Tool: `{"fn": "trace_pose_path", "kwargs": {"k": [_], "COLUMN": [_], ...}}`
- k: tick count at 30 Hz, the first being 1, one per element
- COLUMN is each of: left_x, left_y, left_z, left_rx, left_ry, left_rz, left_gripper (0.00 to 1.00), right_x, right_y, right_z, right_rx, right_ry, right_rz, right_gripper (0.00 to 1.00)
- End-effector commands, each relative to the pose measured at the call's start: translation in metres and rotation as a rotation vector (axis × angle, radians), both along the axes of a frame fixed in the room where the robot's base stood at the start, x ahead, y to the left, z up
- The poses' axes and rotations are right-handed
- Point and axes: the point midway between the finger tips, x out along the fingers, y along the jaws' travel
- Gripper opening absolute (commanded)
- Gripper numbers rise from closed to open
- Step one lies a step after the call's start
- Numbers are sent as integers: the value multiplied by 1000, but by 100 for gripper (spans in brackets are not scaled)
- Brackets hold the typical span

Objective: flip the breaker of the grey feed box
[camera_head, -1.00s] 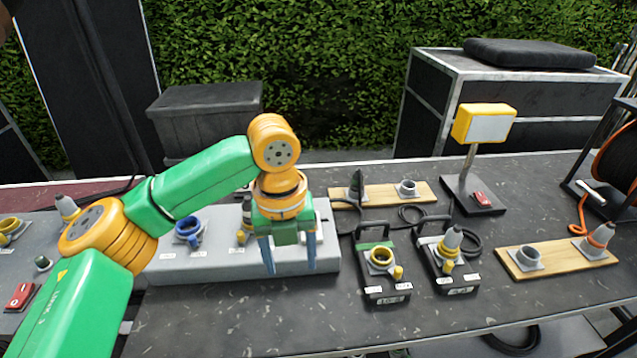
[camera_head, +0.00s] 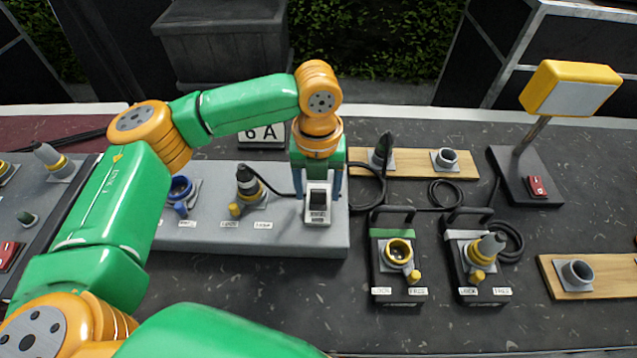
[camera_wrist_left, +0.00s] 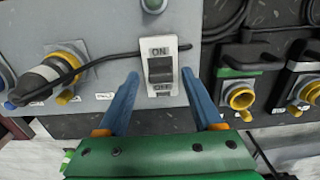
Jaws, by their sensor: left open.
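The grey feed box (camera_head: 290,238) lies on the dark table in the head view, and its face also shows in the left wrist view (camera_wrist_left: 100,85). Its breaker (camera_head: 318,203) is a white plate with a dark rocker at the box's right end. In the left wrist view the breaker (camera_wrist_left: 161,68) carries the words ON above and OFF below. My left gripper (camera_head: 320,190) is open, with its blue fingers at either side of the breaker. In the left wrist view the fingertips (camera_wrist_left: 160,75) are apart with nothing between them but the view of the breaker. My right gripper is not in view.
A dark plug (camera_head: 248,182) with a cable sits on the feed box left of the breaker. Two black boxes with sockets (camera_head: 397,262) (camera_head: 478,262) stand to the right. A yellow-headed lamp (camera_head: 570,88) stands farther right. Bare table lies in front of the feed box.

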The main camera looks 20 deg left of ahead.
Motion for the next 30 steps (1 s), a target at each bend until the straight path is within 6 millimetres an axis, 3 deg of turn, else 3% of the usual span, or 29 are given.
{"fn": "trace_pose_path", "kwargs": {"k": [6,12,14,19,24,30], "left_x": [0,0,0,1,8,18], "left_y": [0,0,0,0,1,3], "left_z": [-1,-1,-1,3,9,-6], "left_rx": [0,0,0,-3,-35,-74], "left_ry": [-1,-1,-1,12,128,261], "left_rz": [0,0,0,2,8,7], "left_gripper": [68,14,0,0,0,0], "right_x": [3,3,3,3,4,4], "right_y": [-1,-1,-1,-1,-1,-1], "right_z": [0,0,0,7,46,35], "right_rx": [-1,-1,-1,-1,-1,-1], "right_ry": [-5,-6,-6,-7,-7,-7], "right_rz": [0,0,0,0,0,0], "right_gripper": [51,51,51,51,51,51]}}
